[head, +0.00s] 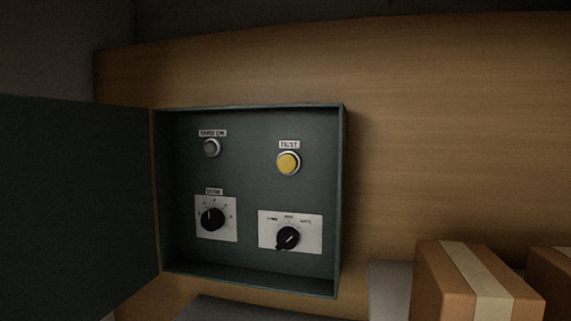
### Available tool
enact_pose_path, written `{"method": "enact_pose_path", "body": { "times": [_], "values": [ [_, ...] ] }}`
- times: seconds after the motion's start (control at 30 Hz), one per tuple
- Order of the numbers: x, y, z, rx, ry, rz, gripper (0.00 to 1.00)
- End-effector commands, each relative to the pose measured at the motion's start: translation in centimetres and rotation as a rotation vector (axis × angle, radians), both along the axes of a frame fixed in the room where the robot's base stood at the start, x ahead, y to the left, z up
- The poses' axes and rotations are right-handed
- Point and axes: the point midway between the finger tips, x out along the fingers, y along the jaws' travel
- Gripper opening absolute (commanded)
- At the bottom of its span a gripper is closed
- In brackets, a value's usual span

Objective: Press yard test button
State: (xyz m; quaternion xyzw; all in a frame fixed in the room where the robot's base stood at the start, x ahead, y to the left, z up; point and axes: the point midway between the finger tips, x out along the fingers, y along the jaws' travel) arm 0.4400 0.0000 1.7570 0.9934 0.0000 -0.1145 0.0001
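A dark green control box (250,285) is mounted on a wooden wall panel, and its door (75,200) stands open to the left. Inside, at the upper right, is a round yellow button (288,163) under a label that seems to read TEST. At the upper left is a small grey round lamp or button (211,147) under a label that looks like YARD ON. Below are two black knobs on white plates, one at left (212,219) and one at right (288,238). My gripper does not show.
Brown taped cartons (445,285) stand at the lower right, below and right of the box. A grey surface shows under the box at the bottom edge. The wooden panel (450,130) right of the box is bare, and the space before the box's open front looks clear.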

Motion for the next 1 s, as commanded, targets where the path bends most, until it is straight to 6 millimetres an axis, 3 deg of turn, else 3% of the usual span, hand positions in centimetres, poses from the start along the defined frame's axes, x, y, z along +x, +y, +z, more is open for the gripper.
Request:
{"method": "enact_pose_path", "body": {
  "times": [0.03,0.1,1.0],
  "values": [
    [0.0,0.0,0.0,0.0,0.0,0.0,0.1],
    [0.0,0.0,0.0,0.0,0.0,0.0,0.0],
    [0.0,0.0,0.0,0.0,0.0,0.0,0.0]
  ]
}}
